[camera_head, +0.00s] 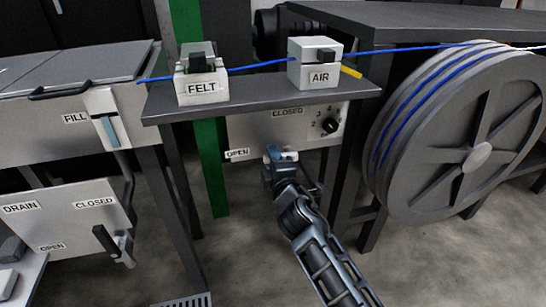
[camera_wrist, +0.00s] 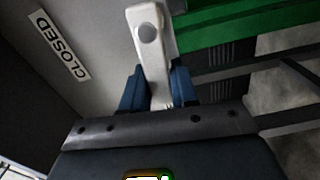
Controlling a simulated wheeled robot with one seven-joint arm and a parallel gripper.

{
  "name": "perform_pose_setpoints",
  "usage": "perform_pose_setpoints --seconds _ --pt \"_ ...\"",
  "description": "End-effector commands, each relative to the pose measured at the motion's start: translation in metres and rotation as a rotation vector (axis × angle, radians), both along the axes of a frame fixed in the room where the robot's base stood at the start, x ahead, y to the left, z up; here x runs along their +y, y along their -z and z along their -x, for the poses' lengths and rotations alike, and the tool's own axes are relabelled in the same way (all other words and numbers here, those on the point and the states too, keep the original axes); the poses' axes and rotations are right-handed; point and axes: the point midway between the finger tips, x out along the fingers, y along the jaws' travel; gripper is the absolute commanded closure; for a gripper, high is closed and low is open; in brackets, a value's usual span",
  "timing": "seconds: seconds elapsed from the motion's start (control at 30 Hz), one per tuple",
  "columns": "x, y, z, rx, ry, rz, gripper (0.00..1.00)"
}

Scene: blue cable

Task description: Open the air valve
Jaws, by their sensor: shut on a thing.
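A grey panel (camera_head: 248,132) under the small shelf carries a CLOSED label (camera_head: 287,113) at its top and an OPEN label (camera_head: 237,154) at its lower left. A white valve lever (camera_head: 289,156) is at the panel's lower edge, mostly hidden by my gripper (camera_head: 279,155). In the wrist view the lever (camera_wrist: 150,45) runs between the two blue fingers of my gripper (camera_wrist: 156,85), which is shut on it. The CLOSED label (camera_wrist: 58,45) shows left of the lever there. A white box marked AIR (camera_head: 313,70) stands on the shelf above.
A dial (camera_head: 329,125) sits on the panel's right. A FELT box (camera_head: 202,82) shares the shelf (camera_head: 250,97), with a blue cable (camera_head: 262,66) passing through. A large reel (camera_head: 455,140) stands right. FILL (camera_head: 102,115) and DRAIN (camera_head: 68,215) panels stand left.

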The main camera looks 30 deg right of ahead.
Motion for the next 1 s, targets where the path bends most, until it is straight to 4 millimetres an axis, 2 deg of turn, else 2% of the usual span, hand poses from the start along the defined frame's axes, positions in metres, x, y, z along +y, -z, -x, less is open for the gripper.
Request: perform_pose_setpoints --seconds 0.57,0.6,0.8,1.0 --pt "0.0014 0.0037 0.0004 0.012 -0.002 0.032 1.0" --pt "0.0014 0.0037 0.0004 0.012 -0.002 0.032 0.68" --pt "0.0009 0.0028 0.0003 0.011 -0.001 0.03 0.51" --pt "0.0007 0.0023 0.0004 0.009 -0.001 0.03 0.51"
